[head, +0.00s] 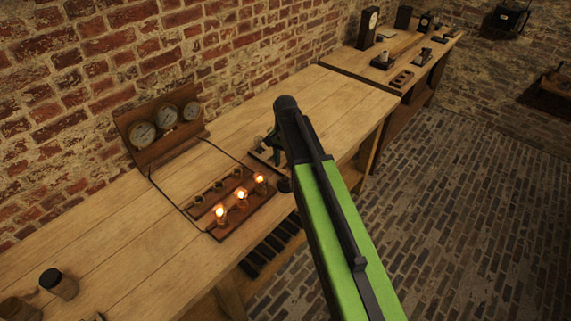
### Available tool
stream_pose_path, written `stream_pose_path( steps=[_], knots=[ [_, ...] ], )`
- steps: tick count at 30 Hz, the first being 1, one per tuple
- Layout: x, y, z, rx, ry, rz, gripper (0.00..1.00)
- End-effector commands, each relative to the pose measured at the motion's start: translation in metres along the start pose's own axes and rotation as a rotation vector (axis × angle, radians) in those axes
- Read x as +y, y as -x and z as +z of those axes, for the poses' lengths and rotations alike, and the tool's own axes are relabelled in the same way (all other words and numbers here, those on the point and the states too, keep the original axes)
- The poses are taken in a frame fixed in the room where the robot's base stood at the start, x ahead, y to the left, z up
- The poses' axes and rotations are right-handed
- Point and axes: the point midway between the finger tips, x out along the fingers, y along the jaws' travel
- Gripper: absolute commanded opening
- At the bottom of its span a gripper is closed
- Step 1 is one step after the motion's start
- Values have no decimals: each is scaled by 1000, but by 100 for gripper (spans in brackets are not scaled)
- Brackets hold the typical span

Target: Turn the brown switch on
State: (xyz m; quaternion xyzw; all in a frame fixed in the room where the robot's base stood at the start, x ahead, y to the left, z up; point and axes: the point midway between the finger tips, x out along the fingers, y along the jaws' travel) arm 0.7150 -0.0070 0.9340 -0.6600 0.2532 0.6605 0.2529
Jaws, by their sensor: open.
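My green and black arm reaches in from the bottom right over the wooden workbench (330,92). Its far end bends down behind the arm's upper part, and my gripper (282,180) is mostly hidden there, low over the bench and open. A small dark wooden base (262,159) lies beside it, partly covered by the arm. It may carry the brown switch, but I cannot make out a lever or its position. A brown lamp board (246,216) sits just left of and nearer than my gripper, with three glowing bulbs and several unlit sockets.
A wooden panel with three round gauges (142,134) stands against the brick wall, wired to the lamp board. A dark-lidded jar (58,284) is at the bottom left. A second bench (345,61) with small devices stands behind. The brick floor (470,200) at right is clear.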

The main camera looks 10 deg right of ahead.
Motion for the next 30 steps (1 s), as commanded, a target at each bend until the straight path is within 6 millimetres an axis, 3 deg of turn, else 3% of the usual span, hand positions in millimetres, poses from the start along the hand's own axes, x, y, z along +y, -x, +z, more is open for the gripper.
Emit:
stream_pose_path(
  steps=[1, 12, 16, 26, 30],
  knots=[
    [0, 25, 0, 0, 0, 0, 48],
    [1, 103, 1, -1, 0, 1, 48],
    [1, 112, 1, -1, 0, 1, 48],
    [1, 109, 1, -1, 12, 1, 48],
    [1, 109, 1, -1, 236, 1, 48]
  ],
)
